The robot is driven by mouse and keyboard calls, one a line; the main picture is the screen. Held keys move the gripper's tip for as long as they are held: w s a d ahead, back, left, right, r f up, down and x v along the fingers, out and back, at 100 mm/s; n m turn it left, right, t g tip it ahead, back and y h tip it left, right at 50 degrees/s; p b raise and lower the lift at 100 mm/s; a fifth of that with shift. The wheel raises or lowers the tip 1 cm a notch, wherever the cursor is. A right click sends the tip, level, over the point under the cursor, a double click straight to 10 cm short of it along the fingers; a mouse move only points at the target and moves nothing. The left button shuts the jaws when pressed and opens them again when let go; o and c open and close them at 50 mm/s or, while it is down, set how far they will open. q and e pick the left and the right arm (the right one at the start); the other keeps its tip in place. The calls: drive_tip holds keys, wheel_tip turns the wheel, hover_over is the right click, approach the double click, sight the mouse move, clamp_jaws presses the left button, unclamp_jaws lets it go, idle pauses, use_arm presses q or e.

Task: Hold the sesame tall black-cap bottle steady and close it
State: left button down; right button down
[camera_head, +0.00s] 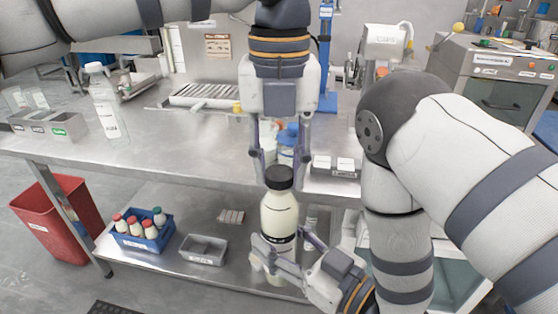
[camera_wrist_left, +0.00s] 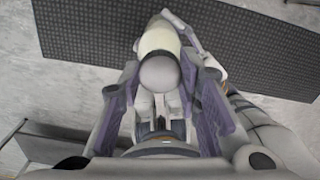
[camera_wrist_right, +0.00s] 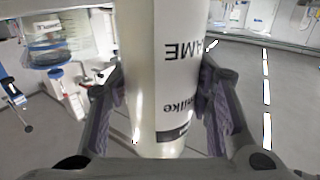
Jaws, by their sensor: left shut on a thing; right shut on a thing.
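The sesame bottle (camera_head: 279,215) is tall and cream-coloured with a black cap (camera_head: 279,177), upright in front of the table edge in the head view. Its label, with letters "AME", shows in the right wrist view (camera_wrist_right: 172,75). My right gripper (camera_head: 278,248) is shut on the bottle's lower body from the right; its fingers flank the bottle in the right wrist view. My left gripper (camera_head: 279,165) points down from above, its fingers either side of the cap and shut on it. In the left wrist view the cap (camera_wrist_left: 160,73) looks grey between the fingers. The cap sits on the bottle's neck.
The steel table (camera_head: 190,140) is behind the bottle. On it stand a clear bottle (camera_head: 108,110), a grey tray (camera_head: 48,124) and white containers. The lower shelf holds a blue crate (camera_head: 138,240) of small bottles and a grey bin (camera_head: 203,250). A red bin (camera_head: 60,220) stands left.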

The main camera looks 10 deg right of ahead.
use_arm(q)
drive_tip(key=m, duration=0.7)
drive_tip(key=shift+m, duration=0.4)
drive_tip(key=m, duration=0.3)
drive_tip(key=shift+m, duration=0.4)
drive_tip(key=m, duration=0.9)
drive_tip(key=shift+m, duration=0.3)
drive_tip(key=c, duration=1.2)
unclamp_jaws()
